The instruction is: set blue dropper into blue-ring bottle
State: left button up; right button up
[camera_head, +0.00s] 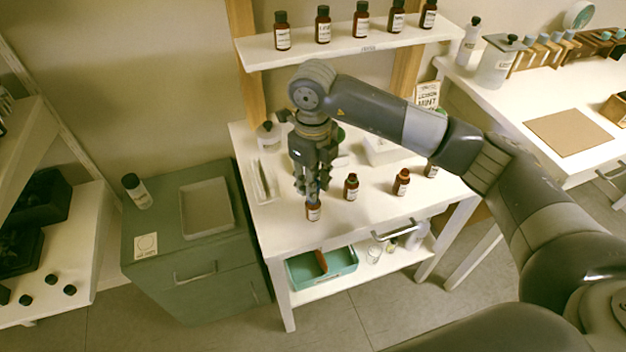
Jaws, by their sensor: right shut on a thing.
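My right gripper (312,188) points down over the white table and is shut on a small bluish thing, which looks like the blue dropper (312,193), mostly hidden by the fingers. Directly below stands a small brown bottle (314,213) with a white label, upright near the table's front edge. Its neck is hidden by the gripper, so I cannot tell its ring colour or whether the dropper touches it. A second brown bottle (351,188) stands to the right, and a third, with an orange-red neck (402,182), stands further right. My left gripper is not in view.
A shelf (395,42) with several dark-capped bottles is behind my arm. A white tray (262,181) lies left on the table (290,236). A green bin (337,264) is on the shelf below. A green cabinet (165,238) stands left. Another bottle (431,170) is right.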

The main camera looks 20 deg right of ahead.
jog(key=shift+f, duration=0.4)
jog(key=o, duration=0.7)
jog(key=shift+r, duration=0.1)
jog(key=shift+r+p, duration=1.7)
jog(key=shift+r, duration=1.8)
jog(key=shift+f, duration=0.1)
